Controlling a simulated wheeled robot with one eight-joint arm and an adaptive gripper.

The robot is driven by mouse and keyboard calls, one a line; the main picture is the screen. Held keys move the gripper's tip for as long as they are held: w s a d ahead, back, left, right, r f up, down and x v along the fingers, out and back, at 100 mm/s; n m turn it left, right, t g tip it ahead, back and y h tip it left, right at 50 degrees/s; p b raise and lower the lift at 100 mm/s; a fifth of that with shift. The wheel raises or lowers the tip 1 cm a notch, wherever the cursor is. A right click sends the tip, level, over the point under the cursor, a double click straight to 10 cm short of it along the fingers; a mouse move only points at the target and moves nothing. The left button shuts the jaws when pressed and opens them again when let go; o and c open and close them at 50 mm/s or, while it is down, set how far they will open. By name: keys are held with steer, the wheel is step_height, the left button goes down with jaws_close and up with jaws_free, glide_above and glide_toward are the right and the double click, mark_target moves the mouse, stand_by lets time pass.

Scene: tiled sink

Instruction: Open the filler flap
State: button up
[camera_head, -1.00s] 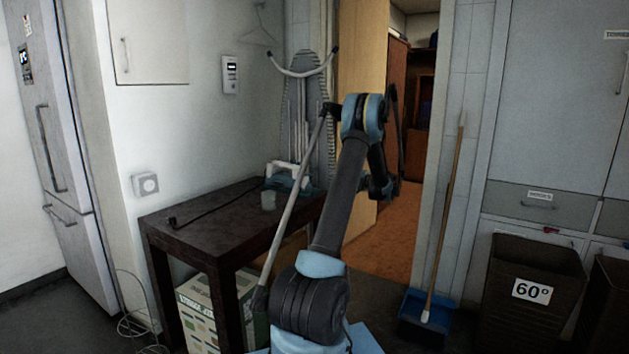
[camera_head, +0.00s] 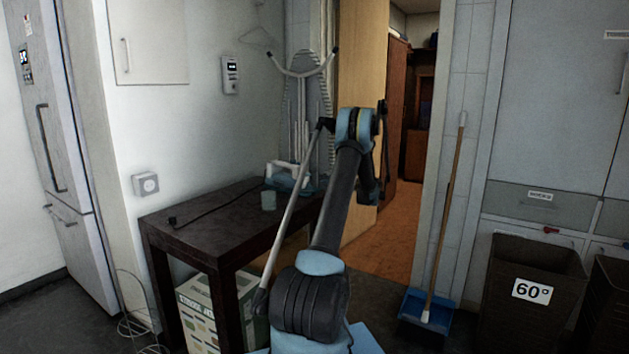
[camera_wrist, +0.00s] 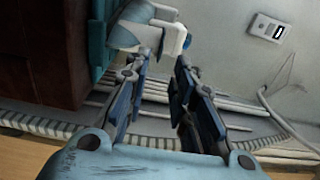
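A white and blue iron-like appliance (camera_head: 288,174) stands at the back of the dark table (camera_head: 225,215), in front of the ironing board. In the wrist view its white and blue body (camera_wrist: 150,32) shows just beyond the fingertips. My gripper (camera_wrist: 164,66) is open, with a gap between its two fingers and nothing held. It points at the appliance; I cannot tell whether a finger touches it. I cannot make out a filler flap.
A dark cord (camera_head: 205,208) lies across the table top. The ironing board (camera_head: 307,110) leans behind. A broom (camera_head: 447,210) and a laundry bin (camera_head: 530,290) stand at the right.

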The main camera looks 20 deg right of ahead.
mark_target(307, 174)
steer(key=x, duration=0.7)
steer(key=shift+w, duration=0.1)
